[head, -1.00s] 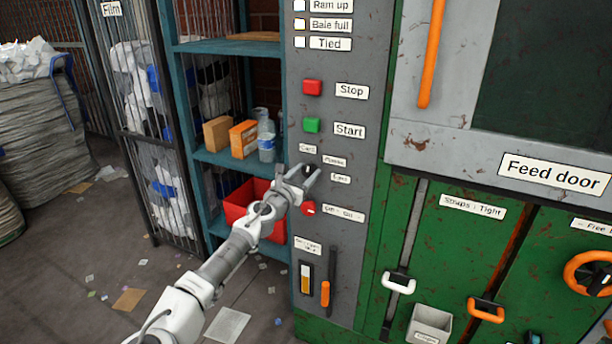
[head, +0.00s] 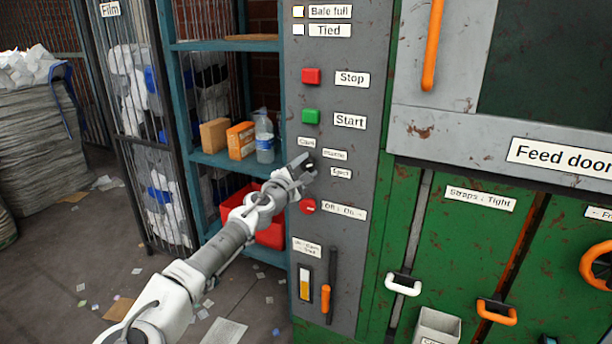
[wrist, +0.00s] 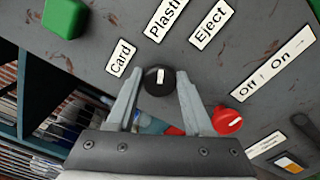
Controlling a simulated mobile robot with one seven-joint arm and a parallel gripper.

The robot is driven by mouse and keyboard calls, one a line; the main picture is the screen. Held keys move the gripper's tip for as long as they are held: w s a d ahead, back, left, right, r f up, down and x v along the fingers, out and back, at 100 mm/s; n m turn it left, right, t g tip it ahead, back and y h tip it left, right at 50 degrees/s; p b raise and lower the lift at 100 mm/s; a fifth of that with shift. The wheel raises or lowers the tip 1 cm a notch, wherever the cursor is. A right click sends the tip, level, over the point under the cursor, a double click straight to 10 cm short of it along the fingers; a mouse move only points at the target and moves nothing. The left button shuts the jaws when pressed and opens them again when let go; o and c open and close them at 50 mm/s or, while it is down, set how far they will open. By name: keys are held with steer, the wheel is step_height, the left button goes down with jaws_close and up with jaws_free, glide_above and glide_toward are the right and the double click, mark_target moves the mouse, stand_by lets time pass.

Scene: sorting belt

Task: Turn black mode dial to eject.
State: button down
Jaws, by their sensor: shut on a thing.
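The Card label (wrist: 122,58) is to the left and the Eject label (wrist: 211,25) to the right. In the head view my gripper (head: 308,169) is at the grey panel beside these labels and largely hides the dial. The Eject label (head: 341,173) shows just right of it.
A red switch knob (wrist: 227,120) sits close to the right finger, by the Off/On label. The green Start button (head: 311,117) and red Stop button (head: 312,76) are above on the panel. A shelf with boxes and a bottle (head: 264,141) stands left of the panel.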

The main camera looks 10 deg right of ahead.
steer(key=m+b, duration=0.2)
steer(key=m, duration=0.1)
steer(key=m+b, duration=0.1)
steer(key=m, duration=0.1)
steer(key=shift+f+b, duration=0.3)
steer(key=shift+b, duration=0.05)
steer(key=shift+r+m+b, duration=0.1)
steer(key=shift+m+b, duration=0.65)
steer(key=shift+m, duration=0.65)
steer(key=shift+c, duration=1.6)
jaws_free()
steer(key=p+v, duration=0.3)
steer(key=v, duration=1.4)
steer(key=shift+s+p, duration=0.2)
steer(key=shift+p, duration=0.2)
steer(key=shift+r, duration=0.1)
